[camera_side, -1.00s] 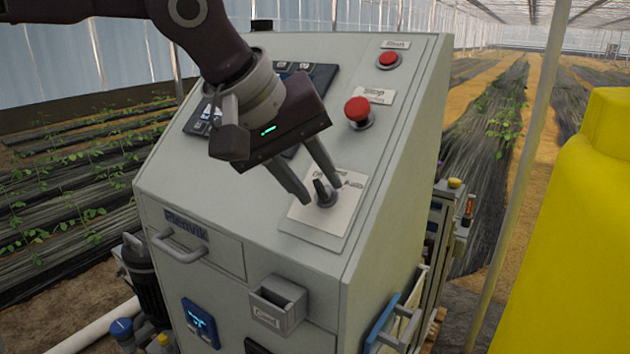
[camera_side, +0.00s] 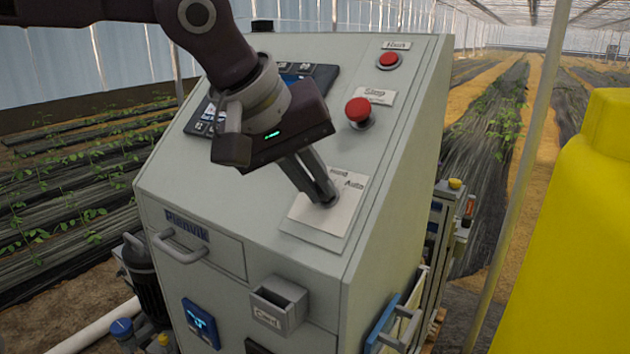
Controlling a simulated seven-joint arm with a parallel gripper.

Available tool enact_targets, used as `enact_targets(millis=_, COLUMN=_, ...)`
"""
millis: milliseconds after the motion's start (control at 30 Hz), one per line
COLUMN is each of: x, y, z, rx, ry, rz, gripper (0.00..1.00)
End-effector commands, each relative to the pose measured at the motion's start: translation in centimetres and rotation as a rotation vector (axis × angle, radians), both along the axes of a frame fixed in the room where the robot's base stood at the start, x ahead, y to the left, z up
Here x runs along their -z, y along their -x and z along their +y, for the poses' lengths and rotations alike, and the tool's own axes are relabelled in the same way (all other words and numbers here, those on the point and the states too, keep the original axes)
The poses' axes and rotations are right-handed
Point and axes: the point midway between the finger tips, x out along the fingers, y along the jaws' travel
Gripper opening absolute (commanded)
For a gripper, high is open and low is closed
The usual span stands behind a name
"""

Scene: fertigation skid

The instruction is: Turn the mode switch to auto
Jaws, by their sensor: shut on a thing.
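The mode switch is a dark knob on a pale label plate (camera_side: 322,222) on the sloped panel of the grey cabinet. My gripper (camera_side: 322,198) is at the knob, with both fingers close together and shut on it. The fingers hide most of the knob, so its pointing direction cannot be told. The word "Auto" shows at the plate's upper right, and another label beside it is partly covered.
A red stop button (camera_side: 358,110) stands up from the panel above the switch, with a smaller red button (camera_side: 389,60) higher up. A dark display and keypad (camera_side: 205,120) lie partly behind my arm. An open card box (camera_side: 279,304) juts from the cabinet front.

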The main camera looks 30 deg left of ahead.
Motion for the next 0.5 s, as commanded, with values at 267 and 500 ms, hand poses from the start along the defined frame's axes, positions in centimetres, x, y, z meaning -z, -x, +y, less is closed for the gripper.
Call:
enact_targets(millis=267, x=0.18, y=-0.08, z=-0.04, rx=0.155, ry=-0.142, rz=0.004, gripper=0.00)
enact_targets(millis=500, x=0.21, y=-0.09, z=-0.09, rx=0.326, ry=-0.296, rz=0.005, gripper=0.00)
